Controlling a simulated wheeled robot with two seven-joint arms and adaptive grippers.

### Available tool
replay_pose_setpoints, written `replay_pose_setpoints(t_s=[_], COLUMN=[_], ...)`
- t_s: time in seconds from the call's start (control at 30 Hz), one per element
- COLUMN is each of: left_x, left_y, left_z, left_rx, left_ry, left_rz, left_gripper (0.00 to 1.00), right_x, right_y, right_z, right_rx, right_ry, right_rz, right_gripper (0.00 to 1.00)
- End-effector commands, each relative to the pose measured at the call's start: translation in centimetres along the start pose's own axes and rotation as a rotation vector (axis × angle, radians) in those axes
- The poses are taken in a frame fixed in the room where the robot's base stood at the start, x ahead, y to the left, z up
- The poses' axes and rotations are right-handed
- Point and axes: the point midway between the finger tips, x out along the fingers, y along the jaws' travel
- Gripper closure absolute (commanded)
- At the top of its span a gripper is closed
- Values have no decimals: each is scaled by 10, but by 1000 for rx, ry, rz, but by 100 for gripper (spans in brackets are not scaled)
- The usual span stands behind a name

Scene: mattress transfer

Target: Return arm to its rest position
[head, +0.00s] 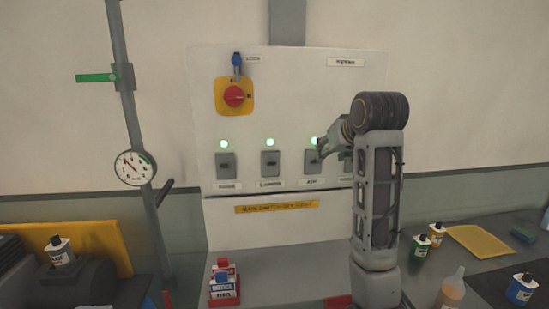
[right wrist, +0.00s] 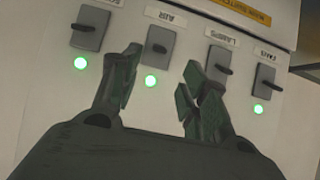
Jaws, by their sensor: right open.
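My right arm rises from the lower right in the head view, and its gripper (head: 324,147) is in front of the white switch panel (head: 300,85), close to the AIR switch. The arm partly hides the gripper there. In the right wrist view the gripper (right wrist: 164,76) is open, its two dark fingers apart with nothing between them. The AIR switch (right wrist: 158,42) and the lamps switch (right wrist: 217,62) lie just beyond the fingertips. I cannot tell whether a finger touches the panel. My left gripper is not in view.
The panel bears a red knob (head: 234,96) on a yellow plate and a blue lock (head: 237,62). Three green lights show above the switches. Left stands a pipe with a gauge (head: 134,167). Bottles, including a green one (head: 420,246), stand right of my arm on the counter.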

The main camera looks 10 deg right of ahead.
Motion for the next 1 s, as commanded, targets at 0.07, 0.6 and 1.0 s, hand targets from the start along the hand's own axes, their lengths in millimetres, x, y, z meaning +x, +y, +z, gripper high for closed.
replay_pose_setpoints(t_s=[0.07,0.6,1.0], left_x=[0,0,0], left_y=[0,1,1], left_z=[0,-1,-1], left_rx=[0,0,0], left_ry=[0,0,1], left_rz=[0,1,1], left_gripper=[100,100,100], right_x=[5,64,95], right_y=[1,8,12], right_z=[7,106,193], right_rx=[-1,-12,-27], right_ry=[-9,-118,-207], right_rz=[1,16,23], right_gripper=[55,55,55])
